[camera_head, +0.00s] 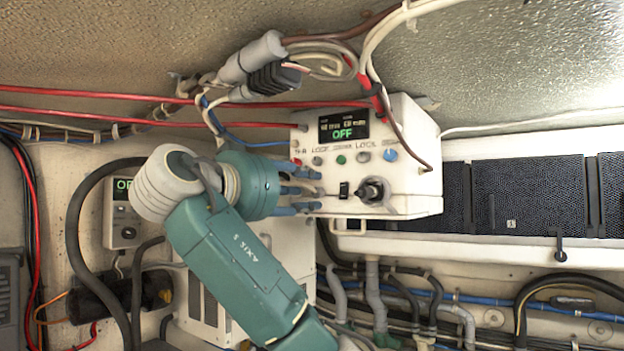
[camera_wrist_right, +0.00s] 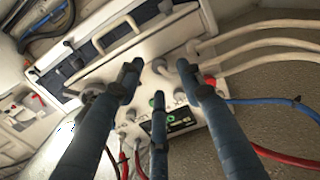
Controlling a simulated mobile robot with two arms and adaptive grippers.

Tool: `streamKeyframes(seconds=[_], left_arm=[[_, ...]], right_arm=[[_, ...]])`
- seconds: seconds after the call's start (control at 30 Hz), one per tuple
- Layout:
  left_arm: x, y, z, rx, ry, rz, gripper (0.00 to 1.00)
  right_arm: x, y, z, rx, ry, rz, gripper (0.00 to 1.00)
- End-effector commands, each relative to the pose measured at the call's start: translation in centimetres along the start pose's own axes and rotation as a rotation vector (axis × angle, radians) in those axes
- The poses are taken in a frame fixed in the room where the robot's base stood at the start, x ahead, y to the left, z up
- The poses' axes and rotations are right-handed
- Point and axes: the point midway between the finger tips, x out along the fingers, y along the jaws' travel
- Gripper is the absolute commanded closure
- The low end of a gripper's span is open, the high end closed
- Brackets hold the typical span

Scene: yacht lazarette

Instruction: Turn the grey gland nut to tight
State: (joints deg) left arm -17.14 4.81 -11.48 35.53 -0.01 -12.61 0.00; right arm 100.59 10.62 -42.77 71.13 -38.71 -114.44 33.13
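The white control box (camera_head: 400,206) hangs at the middle of the head view, with a green "OFF" display (camera_head: 343,127). My right gripper (camera_head: 305,191) reaches in from the left, its blue fingers pointing at the box's left side. In the right wrist view its three fingers (camera_wrist_right: 161,85) stand spread apart, with nothing gripped. A grey round fitting (camera_wrist_right: 161,67), which looks like the grey gland nut, shows between the fingertips on the box's side; I cannot tell whether any finger touches it. In the head view the fingers and hand hide that spot. My left gripper is not in view.
Red cables (camera_head: 120,116) and a blue cable (camera_head: 252,143) run close above the hand. Grey and black connectors (camera_head: 252,57) hang above the box. In the right wrist view a red fitting (camera_wrist_right: 209,80) and white cables (camera_wrist_right: 262,50) lie close beside the fingers.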

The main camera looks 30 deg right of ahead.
Motion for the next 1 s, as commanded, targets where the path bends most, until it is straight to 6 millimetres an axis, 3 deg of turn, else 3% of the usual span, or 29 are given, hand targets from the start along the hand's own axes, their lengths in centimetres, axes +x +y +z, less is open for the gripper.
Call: streamKeyframes(seconds=[0.03,0.2,0.57,0.77,1.0], left_arm=[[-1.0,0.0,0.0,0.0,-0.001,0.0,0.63],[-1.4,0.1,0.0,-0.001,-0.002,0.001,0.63],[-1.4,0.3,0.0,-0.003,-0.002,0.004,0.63],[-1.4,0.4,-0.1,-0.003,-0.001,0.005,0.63],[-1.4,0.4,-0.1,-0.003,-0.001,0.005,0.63]], right_arm=[[0.9,0.1,-0.4,-0.004,0.0,0.004,0.63],[2.7,0.0,-0.1,-0.003,-0.001,0.001,0.63],[3.2,-0.1,0.1,-0.002,-0.001,-0.002,0.63],[3.2,-0.1,0.1,-0.002,0.0,-0.002,1.0],[3.2,-0.1,0.0,0.0,0.002,-0.003,1.0]])
